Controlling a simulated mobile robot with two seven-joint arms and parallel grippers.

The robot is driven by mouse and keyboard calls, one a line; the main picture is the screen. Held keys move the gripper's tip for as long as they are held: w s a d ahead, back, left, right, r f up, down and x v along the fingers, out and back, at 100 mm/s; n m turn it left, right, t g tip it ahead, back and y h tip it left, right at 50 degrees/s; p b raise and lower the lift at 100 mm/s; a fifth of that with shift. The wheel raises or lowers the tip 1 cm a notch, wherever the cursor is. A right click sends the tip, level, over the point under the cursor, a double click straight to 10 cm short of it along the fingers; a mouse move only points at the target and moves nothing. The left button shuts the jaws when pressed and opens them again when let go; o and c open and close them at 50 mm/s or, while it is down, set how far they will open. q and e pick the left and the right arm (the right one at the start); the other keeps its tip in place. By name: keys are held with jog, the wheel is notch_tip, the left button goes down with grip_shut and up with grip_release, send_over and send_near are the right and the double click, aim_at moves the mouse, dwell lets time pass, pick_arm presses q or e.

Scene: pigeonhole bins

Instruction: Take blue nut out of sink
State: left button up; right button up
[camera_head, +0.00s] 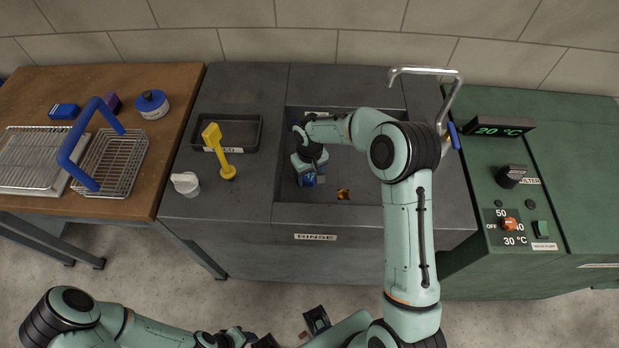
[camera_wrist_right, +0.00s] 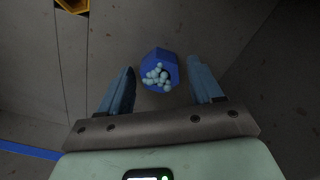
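The blue nut (camera_wrist_right: 158,56) lies on the dark floor of the sink (camera_head: 370,217). Pale bubbles fill its middle in the right wrist view. My right gripper (camera_wrist_right: 161,66) reaches into the left part of the sink, pointing down, with its fingers open. In the right wrist view the nut shows between the two fingers, with a gap on each side. In the head view my right gripper (camera_head: 309,182) largely covers the nut's place. My left arm is low at the bottom edge of the head view. Its gripper (camera_head: 262,341) is partly cut off, and its fingers are unclear.
A yellow lever (camera_head: 214,140), a shallow tray (camera_head: 247,131) and a blue-handled wire basket (camera_head: 112,160) stand left. A metal faucet (camera_head: 452,100) rises at right.

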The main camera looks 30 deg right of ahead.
jog(key=c, duration=1)
jog(key=shift+o, duration=0.2)
